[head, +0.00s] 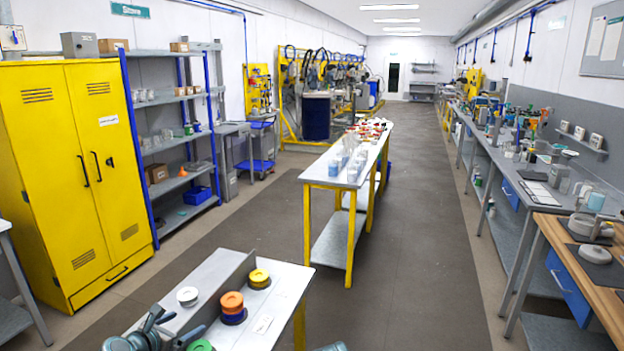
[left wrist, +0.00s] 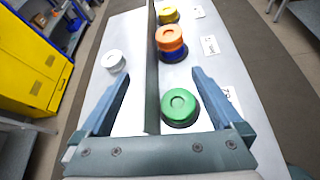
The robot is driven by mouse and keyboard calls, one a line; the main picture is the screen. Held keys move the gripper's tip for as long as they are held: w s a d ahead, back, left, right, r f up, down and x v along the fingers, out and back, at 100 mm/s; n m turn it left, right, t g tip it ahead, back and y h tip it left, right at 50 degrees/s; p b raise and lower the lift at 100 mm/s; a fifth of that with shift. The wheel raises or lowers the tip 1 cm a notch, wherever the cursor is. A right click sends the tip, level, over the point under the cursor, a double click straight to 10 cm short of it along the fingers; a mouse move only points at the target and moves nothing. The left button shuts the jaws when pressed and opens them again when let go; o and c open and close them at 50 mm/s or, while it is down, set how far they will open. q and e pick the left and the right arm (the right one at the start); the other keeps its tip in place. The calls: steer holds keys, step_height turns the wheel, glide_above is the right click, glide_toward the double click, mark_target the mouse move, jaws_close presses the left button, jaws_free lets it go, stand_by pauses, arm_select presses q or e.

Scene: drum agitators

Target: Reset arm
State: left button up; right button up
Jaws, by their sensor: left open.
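My left gripper (head: 172,328) is low in the head view, over the near end of the grey table (head: 282,302). Its two blue-grey fingers stand wide apart with nothing held between them; they also show in the left wrist view (left wrist: 160,76). In that view a green round cap (left wrist: 180,105) lies beside the right finger and a white one (left wrist: 113,60) lies beyond the left finger. An upright grey divider (left wrist: 152,70) runs between them. A small blue-grey piece at the bottom edge of the head view may be my right gripper; its jaws are hidden.
An orange cap (head: 232,301) on a dark blue one and a yellow cap (head: 259,276) sit right of the divider. A yellow cabinet (head: 85,180) stands left. A long table (head: 340,175) with bottles stands ahead; a workbench lines the right. The floor between is clear.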

arm_select(q)
steer(key=s+d+f+m+g+h+b, duration=0.1)
steer(key=s+d+f+m+g, duration=0.25)
steer(key=d+f+m, duration=0.4)
steer(key=s+d+f+m+g+h+b, duration=0.1)
steer(key=s+d+f+m+g+b, duration=0.2)
steer(key=d+m, duration=0.75)
steer(key=s+d+f+m+g+y, duration=0.3)
steer(key=s+m, duration=0.3)
steer(key=m, duration=0.2)
steer(key=s+d+f+m+g+y+b, duration=0.1)
steer(key=s+d+f+m+g+y, duration=0.2)
steer(key=m, duration=0.6)
steer(key=shift+s+d+f, duration=0.45)
steer(key=shift+s+d, duration=0.85)
steer(key=shift+s, duration=0.25)
